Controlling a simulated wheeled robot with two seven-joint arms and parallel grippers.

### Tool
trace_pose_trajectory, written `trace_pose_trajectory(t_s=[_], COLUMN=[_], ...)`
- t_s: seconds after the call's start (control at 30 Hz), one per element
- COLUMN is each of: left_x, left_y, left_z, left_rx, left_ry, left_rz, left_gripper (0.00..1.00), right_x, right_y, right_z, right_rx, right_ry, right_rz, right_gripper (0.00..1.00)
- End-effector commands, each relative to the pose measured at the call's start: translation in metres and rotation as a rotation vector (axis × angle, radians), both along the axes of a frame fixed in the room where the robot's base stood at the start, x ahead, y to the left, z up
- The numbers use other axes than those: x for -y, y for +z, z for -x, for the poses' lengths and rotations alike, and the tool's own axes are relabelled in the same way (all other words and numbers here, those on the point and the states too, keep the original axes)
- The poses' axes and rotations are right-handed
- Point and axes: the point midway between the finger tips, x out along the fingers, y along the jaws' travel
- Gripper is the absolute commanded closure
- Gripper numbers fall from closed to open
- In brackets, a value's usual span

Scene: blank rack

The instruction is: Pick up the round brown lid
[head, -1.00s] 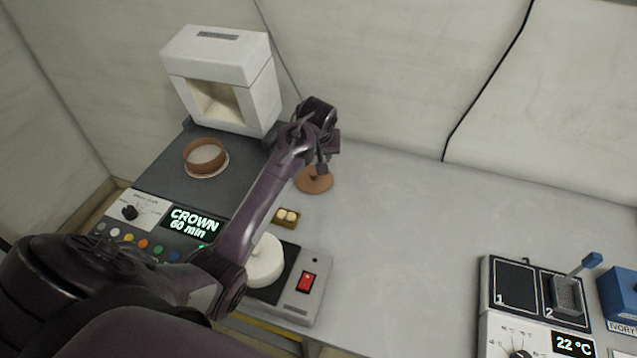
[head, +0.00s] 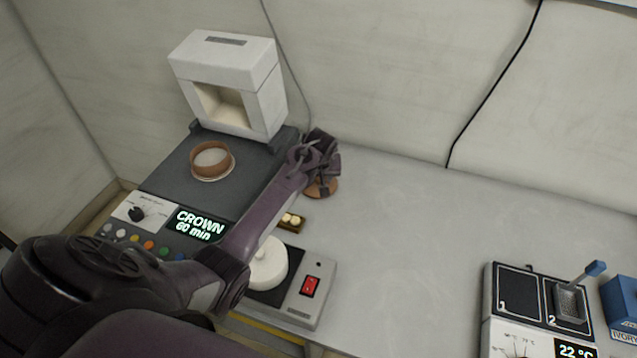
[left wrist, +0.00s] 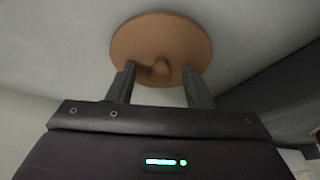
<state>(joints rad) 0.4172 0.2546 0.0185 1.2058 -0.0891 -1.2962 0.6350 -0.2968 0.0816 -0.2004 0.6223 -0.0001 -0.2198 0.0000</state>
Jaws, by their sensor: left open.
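The round brown lid (head: 325,187) lies flat on the grey table, partly hidden by my left gripper in the head view. In the left wrist view the lid (left wrist: 180,38) shows as a whole disc with a small knob (left wrist: 160,69). My left gripper (head: 321,184) is over the lid and open. In the left wrist view its two fingers (left wrist: 160,82) stand on either side of the knob, apart from it. Whether the fingertips touch the lid cannot be told. My right gripper is not in view.
A brown ring dish (head: 212,174) sits on the dark top of the furnace unit, before the white furnace hood (head: 235,108). A small tray (head: 292,229) and a white round piece (head: 268,268) are nearer. The table right of the lid is clear.

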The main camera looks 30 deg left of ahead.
Motion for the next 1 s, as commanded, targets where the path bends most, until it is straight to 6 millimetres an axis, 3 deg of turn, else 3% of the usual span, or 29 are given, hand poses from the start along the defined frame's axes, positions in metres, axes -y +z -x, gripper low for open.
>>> trace_pose_trajectory(t_s=[0.03,0.4,0.73,1.0], left_x=[0.000,0.000,0.000,0.001], left_y=[0.000,0.000,0.010,0.062], left_z=[0.000,0.000,-0.001,-0.001], left_rx=[0.000,-0.001,0.003,0.006], left_ry=[0.000,0.000,-0.001,-0.001], left_rz=[0.000,0.001,0.000,0.001], left_gripper=[0.55,1.00,1.00,1.00], right_x=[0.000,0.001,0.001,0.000], right_y=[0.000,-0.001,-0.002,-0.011], right_z=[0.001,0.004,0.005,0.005], right_rx=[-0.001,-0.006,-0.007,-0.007], right_ry=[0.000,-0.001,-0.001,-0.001], right_rz=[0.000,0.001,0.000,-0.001], right_gripper=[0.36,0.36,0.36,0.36])
